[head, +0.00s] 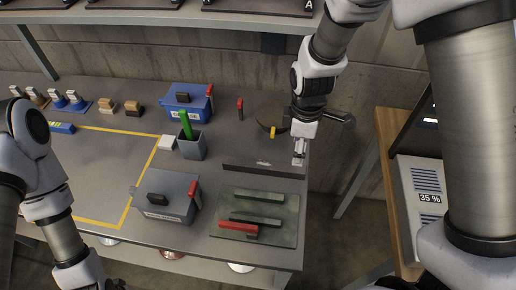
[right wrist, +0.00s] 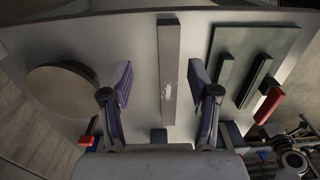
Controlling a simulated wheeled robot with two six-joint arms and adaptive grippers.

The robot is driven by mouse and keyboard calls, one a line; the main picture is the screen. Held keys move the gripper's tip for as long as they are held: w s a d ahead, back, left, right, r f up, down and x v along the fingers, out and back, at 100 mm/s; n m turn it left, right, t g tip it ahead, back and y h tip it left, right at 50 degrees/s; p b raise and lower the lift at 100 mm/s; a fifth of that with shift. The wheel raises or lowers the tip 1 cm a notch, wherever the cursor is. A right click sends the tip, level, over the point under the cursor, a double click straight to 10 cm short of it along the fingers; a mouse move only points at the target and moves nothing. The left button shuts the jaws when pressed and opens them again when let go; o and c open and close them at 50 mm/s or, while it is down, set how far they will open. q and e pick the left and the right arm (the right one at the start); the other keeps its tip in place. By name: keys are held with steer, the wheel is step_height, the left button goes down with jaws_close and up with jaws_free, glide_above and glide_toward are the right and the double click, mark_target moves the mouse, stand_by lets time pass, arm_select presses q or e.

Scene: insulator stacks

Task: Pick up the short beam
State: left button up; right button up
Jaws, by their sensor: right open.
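A flat dark bar (head: 262,170), which looks like the short beam, lies on the grey table near its right side. In the right wrist view the beam (right wrist: 169,60) runs up the middle, with a pale mark on its face. My right gripper (head: 298,160) is above the beam's right part in the head view. Its open fingers (right wrist: 160,78) show on either side of the beam in the wrist view, with nothing held; whether they are level with it I cannot tell. My left arm shows at the left, but its gripper is out of frame.
A green mat (head: 230,228) with bars and a red-handled tool (head: 238,229) lies in front of the beam. A dark round disc (head: 268,117) lies behind it.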

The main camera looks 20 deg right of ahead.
mark_target(293, 168)
steer(key=s+f, duration=0.1)
steer(key=f, duration=0.1)
steer(key=shift+s+a+f, duration=0.3)
steer(key=shift+s+a, duration=0.05)
steer(key=shift+s, duration=0.05)
steer(key=f, duration=0.2)
steer(key=w+f, duration=0.1)
steer(key=f, duration=0.1)
steer(key=shift+a+f+p, duration=0.1)
steer(key=shift+f+p, duration=0.2)
steer(key=shift+f, duration=0.05)
steer(key=shift+r, duration=0.1)
steer(key=shift+s, duration=0.1)
steer(key=shift+c, duration=1)
jaws_close()
